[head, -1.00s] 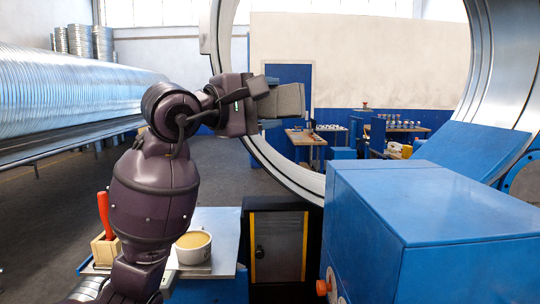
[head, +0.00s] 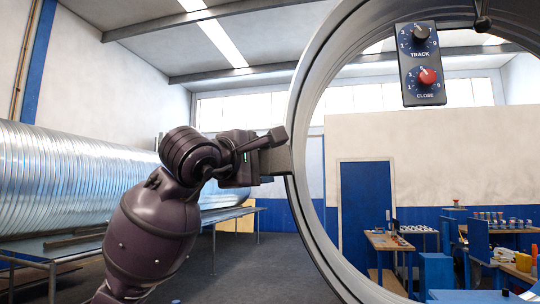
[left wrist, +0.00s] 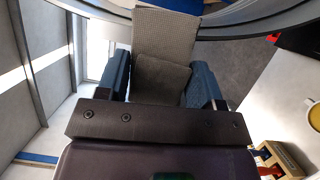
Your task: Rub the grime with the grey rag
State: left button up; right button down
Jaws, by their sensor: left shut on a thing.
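My left gripper (head: 271,158) is shut on the grey rag (left wrist: 165,40), which hangs out flat past the fingertips in the left wrist view. In the head view only a narrow grey piece of the rag (head: 279,161) shows between the fingers and the big metal ring (head: 301,160). The rag's far edge overlaps the ring's left rim; I cannot tell whether it touches. No grime can be made out on the surfaces in view. My right gripper is not in view.
A dark panel with TRACK and CLOSE dials (head: 422,64) shows at upper right within the ring's opening. A ribbed spiral duct (head: 75,185) lies on a rack at left. A wooden box with red handles (left wrist: 278,160) shows in the left wrist view.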

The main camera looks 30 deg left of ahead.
pick_arm(q)
jog(key=shift+s+r, duration=0.1)
jog(key=shift+r, duration=0.05)
jog(key=shift+w, duration=0.2)
jog(key=shift+w+a+p, duration=0.2)
jog(key=shift+w+p, duration=0.2)
jog(key=shift+w, duration=0.55)
jog(key=shift+w+a+p, duration=0.2)
jog(key=shift+w+p, duration=0.2)
jog(key=shift+w, duration=0.3)
jog(key=shift+w+a+p, duration=0.15)
jog(key=shift+w+p, duration=0.1)
jog(key=shift+w, duration=0.25)
jog(key=shift+w+a+p, duration=0.15)
jog(key=shift+w+p, duration=0.05)
jog(key=shift+w, duration=0.3)
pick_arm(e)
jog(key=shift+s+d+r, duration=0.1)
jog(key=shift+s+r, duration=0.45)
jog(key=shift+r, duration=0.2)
pick_arm(q)
jog(key=shift+w+a, duration=0.25)
jog(key=shift+w, duration=0.7)
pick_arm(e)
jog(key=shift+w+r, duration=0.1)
